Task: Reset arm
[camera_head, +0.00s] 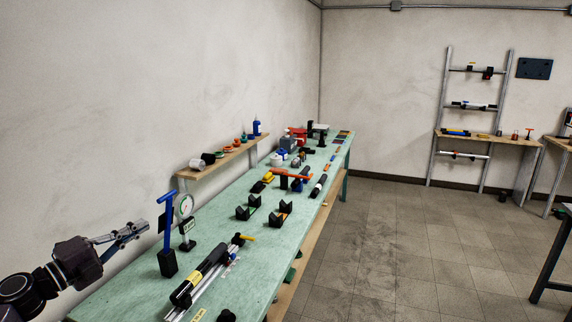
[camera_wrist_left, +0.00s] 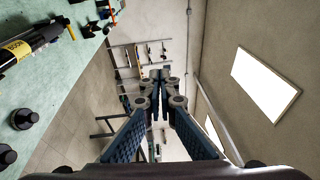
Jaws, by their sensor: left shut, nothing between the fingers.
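My left gripper (camera_head: 133,232) comes in from the left in the head view. It is beside the near left end of the green workbench (camera_head: 120,291), close to a blue T-handled tool (camera_head: 167,222). In the left wrist view my left gripper (camera_wrist_left: 160,75) has its fingertips together with nothing between them. It points out over the room, clear of the bench top. My right gripper is not in view in either picture.
A dial gauge (camera_head: 184,206) stands beside the blue tool. A black cylinder (camera_head: 200,276) lies on rails at the near end. Black V-blocks (camera_head: 280,213) and several tools fill the bench farther back. The floor (camera_head: 390,250) to the right is clear.

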